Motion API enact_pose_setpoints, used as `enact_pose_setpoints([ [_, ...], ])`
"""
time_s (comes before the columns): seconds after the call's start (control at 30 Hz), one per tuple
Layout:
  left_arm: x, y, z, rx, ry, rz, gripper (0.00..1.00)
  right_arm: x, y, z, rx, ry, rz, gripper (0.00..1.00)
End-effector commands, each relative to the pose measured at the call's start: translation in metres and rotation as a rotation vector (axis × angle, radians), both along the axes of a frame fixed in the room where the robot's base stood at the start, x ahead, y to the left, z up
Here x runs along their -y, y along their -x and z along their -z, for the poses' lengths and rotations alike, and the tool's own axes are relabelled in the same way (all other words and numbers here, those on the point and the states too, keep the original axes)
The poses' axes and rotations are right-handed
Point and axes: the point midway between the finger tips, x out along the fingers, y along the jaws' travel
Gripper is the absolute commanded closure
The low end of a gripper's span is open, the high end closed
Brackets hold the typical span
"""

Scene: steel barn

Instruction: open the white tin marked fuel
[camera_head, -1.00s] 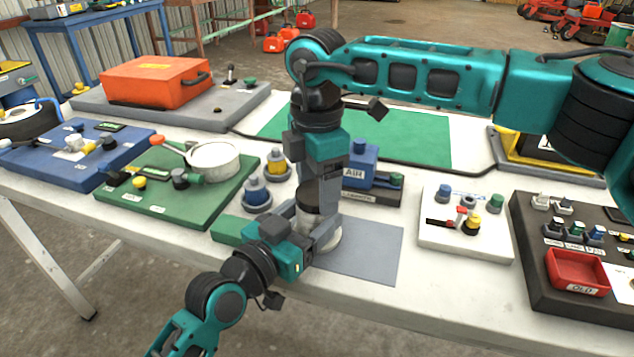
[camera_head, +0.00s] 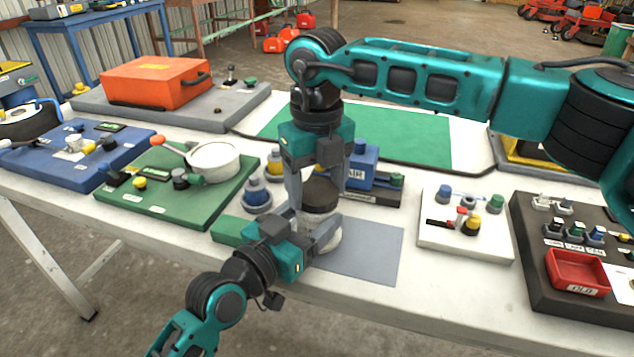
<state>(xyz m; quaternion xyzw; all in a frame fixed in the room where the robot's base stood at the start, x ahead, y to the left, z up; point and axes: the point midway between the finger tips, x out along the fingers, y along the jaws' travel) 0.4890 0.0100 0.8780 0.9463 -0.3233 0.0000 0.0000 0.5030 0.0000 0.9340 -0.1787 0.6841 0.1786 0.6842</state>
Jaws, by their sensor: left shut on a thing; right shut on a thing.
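The white tin (camera_head: 329,241) stands upright at the front of the table, at the left edge of a grey mat (camera_head: 371,258). It has a dark lid (camera_head: 320,195). My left gripper (camera_head: 313,238) comes in from the front left and is shut around the tin's pale body, hiding much of it. My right gripper (camera_head: 315,192) points straight down from above and is shut on the dark lid, with a finger on either side. No fuel marking can be read from here. I cannot tell whether the lid is loose from the tin.
A green block (camera_head: 230,231) lies left of the tin. Blue and yellow knobbed pieces (camera_head: 257,196) and a blue AIR box (camera_head: 362,165) stand close behind. A white switch board (camera_head: 462,238) is to the right, a green board with a pan (camera_head: 150,196) to the left.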

Motion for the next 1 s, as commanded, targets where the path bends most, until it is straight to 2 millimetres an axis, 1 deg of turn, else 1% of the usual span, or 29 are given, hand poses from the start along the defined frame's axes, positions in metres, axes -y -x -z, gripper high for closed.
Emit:
enact_pose_setpoints([
  [0.1, -0.0003, -0.0002, 0.0007, -0.002, -0.001, -0.001, 1.00, -0.0003, 0.0004, -0.0001, -0.001, 0.000, -0.225, 0.67],
  [1.0, -0.0003, -0.0002, 0.0007, -0.002, -0.001, -0.001, 1.00, -0.0002, 0.0009, -0.0012, -0.002, 0.000, -1.954, 0.67],
])
